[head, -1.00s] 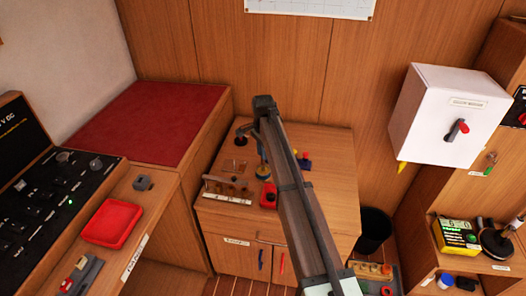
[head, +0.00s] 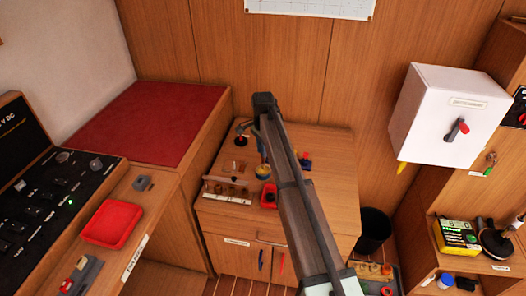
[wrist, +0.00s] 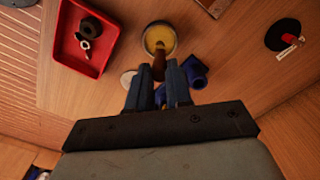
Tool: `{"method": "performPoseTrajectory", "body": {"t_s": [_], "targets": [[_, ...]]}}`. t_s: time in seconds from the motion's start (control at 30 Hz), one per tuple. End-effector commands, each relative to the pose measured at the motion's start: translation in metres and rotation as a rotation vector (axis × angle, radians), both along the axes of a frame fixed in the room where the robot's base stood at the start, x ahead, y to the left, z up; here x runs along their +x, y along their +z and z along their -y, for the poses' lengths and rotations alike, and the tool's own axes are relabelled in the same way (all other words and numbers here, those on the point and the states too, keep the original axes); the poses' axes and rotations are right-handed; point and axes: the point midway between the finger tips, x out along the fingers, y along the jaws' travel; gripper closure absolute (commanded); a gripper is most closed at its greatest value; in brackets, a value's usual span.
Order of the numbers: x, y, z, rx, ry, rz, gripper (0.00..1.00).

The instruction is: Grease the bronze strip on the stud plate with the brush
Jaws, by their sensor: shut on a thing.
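In the wrist view my gripper (wrist: 158,88) is shut on a brown-handled brush (wrist: 158,66). The brush's far end overlaps a round tin (wrist: 174,50) with yellow contents; I cannot tell whether it is inside or just above. The tin also shows in the head view (head: 263,173), on the wooden cabinet top, partly behind my arm. A brown plate (wrist: 213,4), probably the stud plate, is cut off at the wrist view's top edge; it shows left of the tin in the head view (head: 235,168). The bronze strip is too small to make out.
A red tray (wrist: 67,58) with dark rings lies beside the tin. A blue piece (wrist: 197,74) sits close to my fingers. A black disc with a red handle (wrist: 283,36) is to the right. A rack with several pegs (head: 228,198) stands at the cabinet's front left.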

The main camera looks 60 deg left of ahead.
Motion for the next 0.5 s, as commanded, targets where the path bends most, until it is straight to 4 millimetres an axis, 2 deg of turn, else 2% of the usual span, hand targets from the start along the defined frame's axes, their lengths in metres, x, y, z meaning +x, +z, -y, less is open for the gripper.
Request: {"method": "performPoseTrajectory", "body": {"t_s": [0.5], "targets": [[0.0,0.035,0.0,0.001,0.0,0.0,1.0]]}}
